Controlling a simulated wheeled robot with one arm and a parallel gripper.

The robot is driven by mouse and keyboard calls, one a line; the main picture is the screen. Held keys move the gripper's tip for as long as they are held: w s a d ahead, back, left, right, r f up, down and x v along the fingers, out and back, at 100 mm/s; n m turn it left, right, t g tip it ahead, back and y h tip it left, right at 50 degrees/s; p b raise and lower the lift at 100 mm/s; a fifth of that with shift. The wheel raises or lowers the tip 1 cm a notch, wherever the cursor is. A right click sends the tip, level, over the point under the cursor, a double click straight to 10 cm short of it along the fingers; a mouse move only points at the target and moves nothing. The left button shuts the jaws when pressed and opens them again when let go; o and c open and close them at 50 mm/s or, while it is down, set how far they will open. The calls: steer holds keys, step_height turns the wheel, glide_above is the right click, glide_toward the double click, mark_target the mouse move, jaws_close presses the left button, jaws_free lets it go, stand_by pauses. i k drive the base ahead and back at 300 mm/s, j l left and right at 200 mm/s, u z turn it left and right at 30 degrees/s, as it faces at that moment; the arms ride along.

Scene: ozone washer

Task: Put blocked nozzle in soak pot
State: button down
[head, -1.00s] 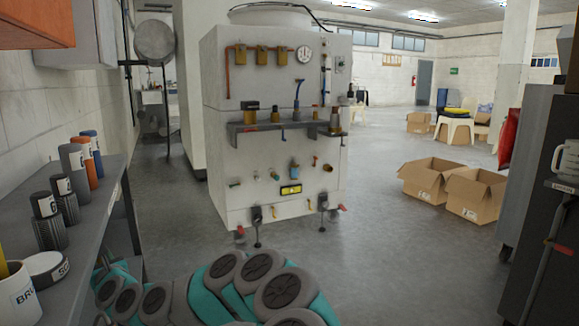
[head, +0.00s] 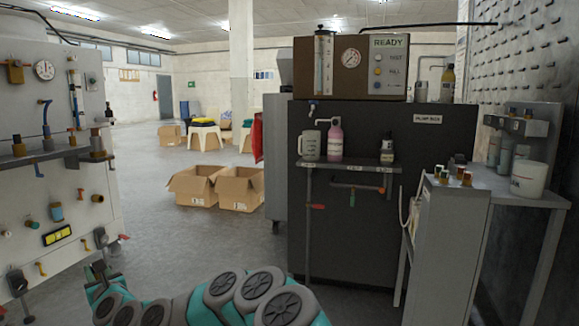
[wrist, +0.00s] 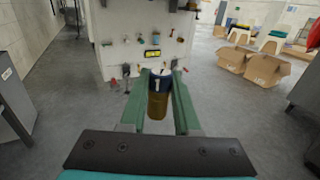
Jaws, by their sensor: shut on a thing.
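My gripper (wrist: 157,84) has its two green fingers shut on a short brass cylinder with a dark blue collar (wrist: 158,104), which I take to be the blocked nozzle. It is held above the floor, in front of the white machine (wrist: 150,35). In the head view only part of my arm shows at the bottom, and the nozzle cannot be made out there. No pot that I can read as the soak pot shows now. A white pot (head: 529,178) with an unreadable label stands on the right-hand table.
A dark cabinet (head: 430,150) carries a control box (head: 350,68). Its shelf (head: 345,166) holds a white jug (head: 309,145) and a pink bottle (head: 335,140). A grey stand (head: 445,250) is at right. Cardboard boxes (head: 215,187) lie beyond. Open floor lies between machine and cabinet.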

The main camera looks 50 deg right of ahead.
mark_target(534, 193)
steer(key=j+z, duration=0.1)
steer(key=z, duration=0.85)
steer(key=k+j+z, duration=0.1)
steer(key=z, duration=0.9)
steer(key=k, duration=0.05)
